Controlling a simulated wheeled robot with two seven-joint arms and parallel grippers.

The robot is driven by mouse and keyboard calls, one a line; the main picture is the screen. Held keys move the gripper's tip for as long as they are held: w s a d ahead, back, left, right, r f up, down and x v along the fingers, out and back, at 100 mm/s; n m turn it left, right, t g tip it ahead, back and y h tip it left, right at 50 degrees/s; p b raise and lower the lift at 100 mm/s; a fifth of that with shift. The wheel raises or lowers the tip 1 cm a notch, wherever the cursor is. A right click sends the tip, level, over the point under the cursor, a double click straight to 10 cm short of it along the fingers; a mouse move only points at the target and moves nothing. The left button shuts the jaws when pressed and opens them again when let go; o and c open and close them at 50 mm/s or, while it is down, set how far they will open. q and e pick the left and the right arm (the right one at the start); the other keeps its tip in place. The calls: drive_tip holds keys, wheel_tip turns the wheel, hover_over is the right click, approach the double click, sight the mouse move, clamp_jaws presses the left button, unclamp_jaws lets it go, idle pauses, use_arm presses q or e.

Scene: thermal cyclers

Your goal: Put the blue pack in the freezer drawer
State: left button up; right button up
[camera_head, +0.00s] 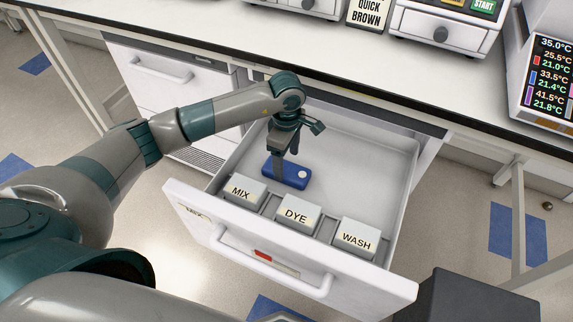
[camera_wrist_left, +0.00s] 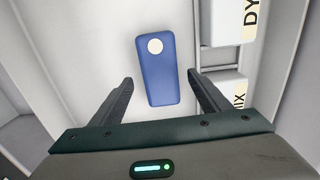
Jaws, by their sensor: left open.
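The blue pack (camera_head: 291,175) is a flat blue block with a pale round spot, lying on the floor of the open freezer drawer (camera_head: 372,158), behind the row of boxes. In the left wrist view the blue pack (camera_wrist_left: 160,72) lies between and beyond the fingertips. My left gripper (camera_head: 282,160) points down into the drawer over the pack. Its fingers (camera_wrist_left: 160,85) are apart on both sides of the pack, with visible gaps and no contact that I can see. My right gripper is not in view.
White boxes marked MIX (camera_head: 243,190), DYE (camera_head: 297,215) and WASH (camera_head: 355,237) sit in a rack along the drawer front. The drawer's right rear floor is clear. The bench edge (camera_head: 330,83) overhangs the drawer's back. A dark box (camera_head: 480,300) stands at the lower right.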

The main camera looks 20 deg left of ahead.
sight(286, 169)
use_arm(q)
wheel_tip(286, 169, up, 5)
drive_tip(key=shift+r, duration=0.1)
wheel_tip(286, 169, up, 4)
drive_tip(key=shift+f, duration=0.25)
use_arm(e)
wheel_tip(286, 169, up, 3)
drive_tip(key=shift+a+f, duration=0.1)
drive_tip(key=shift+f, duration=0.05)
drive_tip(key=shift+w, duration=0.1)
use_arm(q)
drive_tip(key=shift+r, duration=0.1)
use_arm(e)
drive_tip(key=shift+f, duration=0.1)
